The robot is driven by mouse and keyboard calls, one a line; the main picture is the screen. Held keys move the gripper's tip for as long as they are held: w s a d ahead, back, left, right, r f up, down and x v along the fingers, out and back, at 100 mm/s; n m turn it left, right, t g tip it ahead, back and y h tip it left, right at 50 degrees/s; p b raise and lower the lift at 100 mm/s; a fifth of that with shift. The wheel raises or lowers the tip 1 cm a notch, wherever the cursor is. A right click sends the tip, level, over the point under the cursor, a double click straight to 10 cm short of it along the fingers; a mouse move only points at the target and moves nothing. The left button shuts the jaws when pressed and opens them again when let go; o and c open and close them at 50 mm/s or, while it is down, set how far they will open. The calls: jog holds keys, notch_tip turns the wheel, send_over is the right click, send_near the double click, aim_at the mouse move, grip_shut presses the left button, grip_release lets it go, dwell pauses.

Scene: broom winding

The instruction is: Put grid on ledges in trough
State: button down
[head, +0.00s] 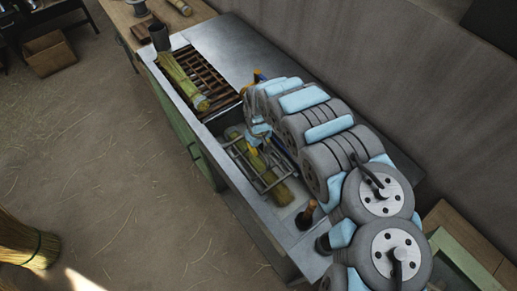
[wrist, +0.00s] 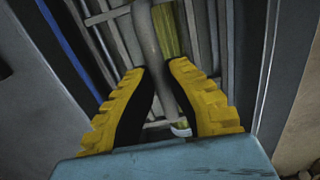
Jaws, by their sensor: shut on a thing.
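The grey metal grid (head: 243,158) is at the near part of the long trough (head: 218,125) in the bench. My gripper (wrist: 160,72) has its yellow fingers shut on a bar of the grid (wrist: 122,48). In the head view my gripper is mostly hidden behind my arm. A straw bundle (head: 284,195) shows through and past the grid, and its straw (wrist: 170,30) shows between the bars in the wrist view. I cannot tell whether the grid touches the ledges, which are hard to make out.
Brown slats (head: 205,70) cover the far part of the trough, with another straw bundle (head: 183,82) lying on them. A dark cup (head: 160,37) stands at the far end. A brown-handled item (head: 306,215) stands near the trough's near end. The bench top (head: 240,50) behind is bare.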

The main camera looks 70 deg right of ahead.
jog(key=c, duration=1.2)
grip_release()
jog(key=shift+o, duration=0.2)
jog(key=shift+r, duration=0.1)
